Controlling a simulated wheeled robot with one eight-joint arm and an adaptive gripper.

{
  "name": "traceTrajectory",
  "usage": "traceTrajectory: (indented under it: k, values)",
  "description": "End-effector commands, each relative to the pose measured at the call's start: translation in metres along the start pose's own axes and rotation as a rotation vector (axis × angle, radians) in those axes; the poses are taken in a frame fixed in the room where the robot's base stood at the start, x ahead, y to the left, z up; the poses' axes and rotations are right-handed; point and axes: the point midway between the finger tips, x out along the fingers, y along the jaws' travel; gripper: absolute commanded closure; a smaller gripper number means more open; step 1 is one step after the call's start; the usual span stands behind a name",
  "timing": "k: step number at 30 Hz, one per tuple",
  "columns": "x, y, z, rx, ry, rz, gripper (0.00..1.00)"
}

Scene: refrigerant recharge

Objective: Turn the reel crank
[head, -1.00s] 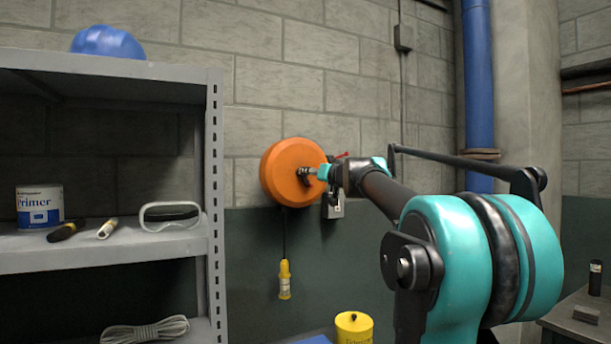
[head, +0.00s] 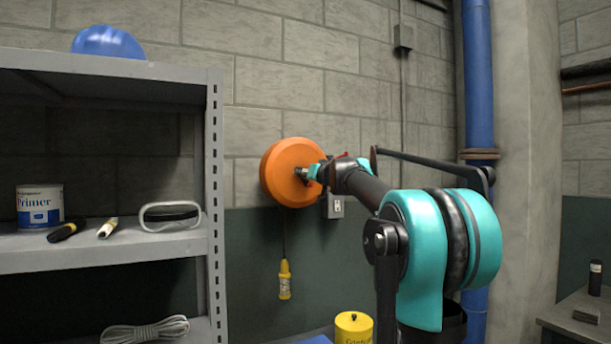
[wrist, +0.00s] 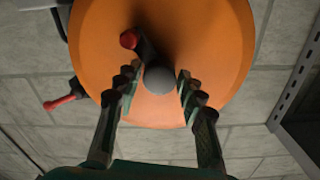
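The orange round reel (head: 284,168) is mounted on the block wall and fills much of the wrist view (wrist: 205,35). In the wrist view, its crank shows as a short dark arm (wrist: 144,54) with a red knob (wrist: 128,40) at one end and a grey round end (wrist: 160,78) at the other. My gripper (wrist: 159,80) is open, with one finger on each side of the grey round end and narrow gaps between. In the head view, my gripper (head: 308,173) is at the reel's face, and its fingertips are too small to judge there.
A yellow plug-like handle (head: 284,280) hangs on a cord below the reel. A wall box (head: 334,206) stands right of it; a red-ended lever (wrist: 60,103) shows beside the reel. A grey shelf (head: 215,200) stands left, a yellow can (head: 353,328) below, a blue pipe (head: 478,80) right.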

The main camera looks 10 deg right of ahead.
Motion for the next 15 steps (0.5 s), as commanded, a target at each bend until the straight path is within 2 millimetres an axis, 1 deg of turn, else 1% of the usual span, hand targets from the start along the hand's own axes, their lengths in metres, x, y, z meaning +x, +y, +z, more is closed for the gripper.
traceTrajectory:
  k: [1,7,15]
  values:
    - [-0.0001,0.0000,0.0000,0.000,0.000,0.000,0.71]
    - [-0.0001,0.0000,0.0000,0.000,0.000,0.000,0.95]
    - [-0.0002,0.0000,-0.0001,0.026,-0.001,0.000,0.96]
